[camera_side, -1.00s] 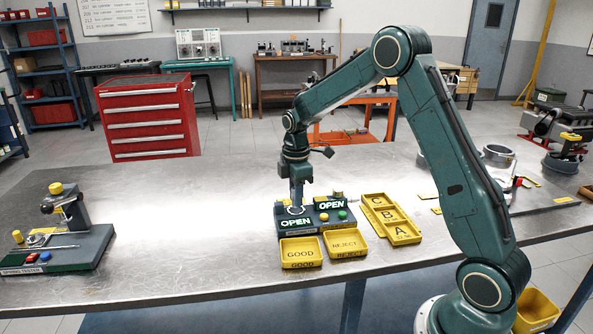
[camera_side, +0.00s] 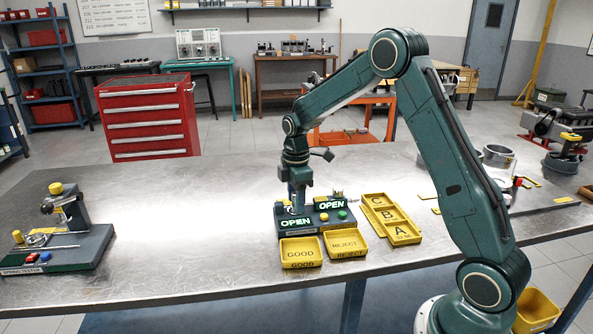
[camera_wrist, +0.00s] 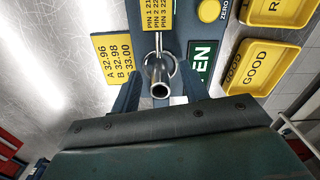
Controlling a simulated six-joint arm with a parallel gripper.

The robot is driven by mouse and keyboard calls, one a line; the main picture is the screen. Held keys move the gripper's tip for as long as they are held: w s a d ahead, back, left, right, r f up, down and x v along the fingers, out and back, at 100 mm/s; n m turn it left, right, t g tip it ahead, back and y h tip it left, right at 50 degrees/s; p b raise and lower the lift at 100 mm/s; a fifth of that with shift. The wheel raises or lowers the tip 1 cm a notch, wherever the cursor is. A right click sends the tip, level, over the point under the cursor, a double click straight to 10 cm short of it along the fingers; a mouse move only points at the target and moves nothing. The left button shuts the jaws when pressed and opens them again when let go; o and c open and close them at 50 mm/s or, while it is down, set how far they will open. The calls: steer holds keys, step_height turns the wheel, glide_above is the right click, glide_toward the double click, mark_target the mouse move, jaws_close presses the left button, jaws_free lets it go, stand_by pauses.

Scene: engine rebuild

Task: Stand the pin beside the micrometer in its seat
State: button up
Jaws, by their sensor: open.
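In the wrist view a shiny metal pin (camera_wrist: 160,89) stands with its hollow round end toward the camera. A thin metal ring (camera_wrist: 173,69) shows around or behind it; I cannot tell whether it is a seat or part of the micrometer. My gripper (camera_wrist: 160,92) is open, with one finger to each side of the pin and gaps between. In the side view my gripper (camera_side: 297,206) points down at the left part of the dark gauge block (camera_side: 317,227), beside its lit OPEN displays. The pin is too small to make out there.
Yellow GOOD (camera_side: 301,253) and REJECT (camera_side: 345,244) trays lie in front of the block. A yellow C-B-A tray (camera_side: 391,219) is at its right. A yellow number card (camera_wrist: 114,59) shows in the wrist view. A spring tester (camera_side: 62,240) stands far left; the table between is clear.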

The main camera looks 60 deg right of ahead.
step_height(320, 180, up, 14)
stand_by(0.9)
steer(key=shift+f, duration=0.1)
steer(key=s+a+r+m+t, duration=0.25)
steer(key=s+a+r, duration=0.2)
steer(key=s, duration=0.25)
steer(key=s+a+r+m+t, duration=0.1)
steer(key=s+a+r+m, duration=0.2)
steer(key=s+a, duration=0.3)
steer(key=s+a+f+m+t, duration=0.1)
steer(key=s+a+m, duration=0.1)
steer(key=s, duration=0.5)
steer(key=s+a+f+m+t, duration=0.1)
steer(key=s+f+m, duration=0.1)
steer(key=s, duration=0.6)
steer(key=shift+a+f+m, duration=0.25)
steer(key=shift+a+m, duration=0.1)
steer(key=shift+m, duration=0.5)
